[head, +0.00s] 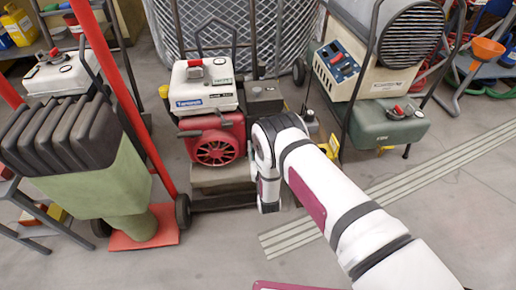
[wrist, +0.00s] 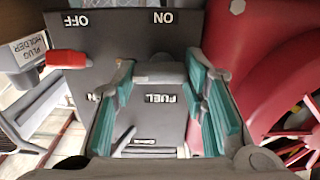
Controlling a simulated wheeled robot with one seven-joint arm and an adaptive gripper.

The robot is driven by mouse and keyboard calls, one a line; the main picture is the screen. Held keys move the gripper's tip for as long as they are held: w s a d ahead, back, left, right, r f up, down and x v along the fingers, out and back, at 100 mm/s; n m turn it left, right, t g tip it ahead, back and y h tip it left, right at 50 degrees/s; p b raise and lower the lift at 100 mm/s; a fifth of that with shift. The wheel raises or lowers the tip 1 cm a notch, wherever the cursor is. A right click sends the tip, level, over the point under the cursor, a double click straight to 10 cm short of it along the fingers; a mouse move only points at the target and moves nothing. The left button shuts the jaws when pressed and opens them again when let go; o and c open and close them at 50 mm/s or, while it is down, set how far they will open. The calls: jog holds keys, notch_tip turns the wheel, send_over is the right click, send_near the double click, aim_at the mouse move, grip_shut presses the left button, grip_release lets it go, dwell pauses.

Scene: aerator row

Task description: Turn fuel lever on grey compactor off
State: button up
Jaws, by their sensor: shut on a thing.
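The compactor has a white tank, a red engine (head: 217,145) and a grey-brown base (head: 222,180) in the head view. In the wrist view its dark panel (wrist: 165,40) reads OFF, ON and FUEL upside down. The fuel lever's red grip (wrist: 68,59) lies at the left, below OFF in the picture and away from ON. My gripper (wrist: 160,76) has teal pads either side of a grey bar in line with that grip. It is shut on this bar, apparently part of the lever; the left finger hides the join. In the head view my arm hides the gripper.
The red engine housing (wrist: 262,45) is close on the right in the wrist view. A plug holder box (wrist: 25,50) is at the left. In the head view a green-and-black rammer (head: 90,180) stands left and a beige heater (head: 345,65) right. Floor in front is clear.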

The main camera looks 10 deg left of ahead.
jog(key=shift+s+f, duration=0.4)
jog(key=shift+f, duration=0.1)
jog(key=o, duration=1.1)
jog(key=shift+c, duration=0.2)
jog(key=shift+o, duration=0.5)
jog(key=shift+w+a+r, duration=0.1)
jog(key=shift+w+r, duration=0.05)
jog(key=shift+r, duration=0.1)
jog(key=shift+w+r, duration=0.15)
jog(key=v, duration=0.8)
jog(key=shift+c, duration=0.6)
